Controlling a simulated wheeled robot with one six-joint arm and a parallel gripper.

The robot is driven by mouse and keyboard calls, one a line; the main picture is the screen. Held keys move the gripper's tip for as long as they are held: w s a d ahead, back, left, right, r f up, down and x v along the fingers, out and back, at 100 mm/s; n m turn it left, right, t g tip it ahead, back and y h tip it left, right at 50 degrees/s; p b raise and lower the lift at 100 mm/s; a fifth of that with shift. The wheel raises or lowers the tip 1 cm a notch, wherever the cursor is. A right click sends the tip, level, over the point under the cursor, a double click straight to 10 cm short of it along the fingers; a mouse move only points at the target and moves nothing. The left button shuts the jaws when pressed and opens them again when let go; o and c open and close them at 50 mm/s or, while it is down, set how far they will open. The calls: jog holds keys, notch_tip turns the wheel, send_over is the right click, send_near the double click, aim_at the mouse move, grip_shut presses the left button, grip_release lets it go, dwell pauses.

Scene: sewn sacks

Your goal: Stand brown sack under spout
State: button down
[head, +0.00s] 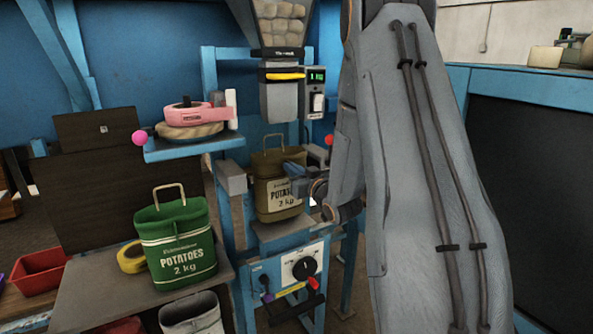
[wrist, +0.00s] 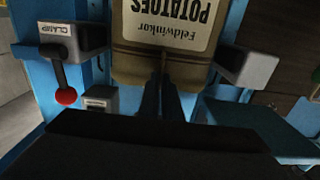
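My gripper (head: 293,172) reaches in from the right at the sack's upper part. In the wrist view, the sack (wrist: 170,62) appears upside down. The two dark fingers of my gripper (wrist: 166,88) lie close together with a narrow fold of its upper edge between them. My arm hides part of the stand's right side.
Grey clamp blocks (wrist: 248,66) flank the sack, with a red-knobbed clamp lever (wrist: 66,95) on one side. A green sack (head: 178,245) stands on the bench at left beside yellow tape (head: 131,257).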

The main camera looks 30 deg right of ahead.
jog(key=shift+f+p, duration=0.65)
jog(key=shift+f, duration=1.05)
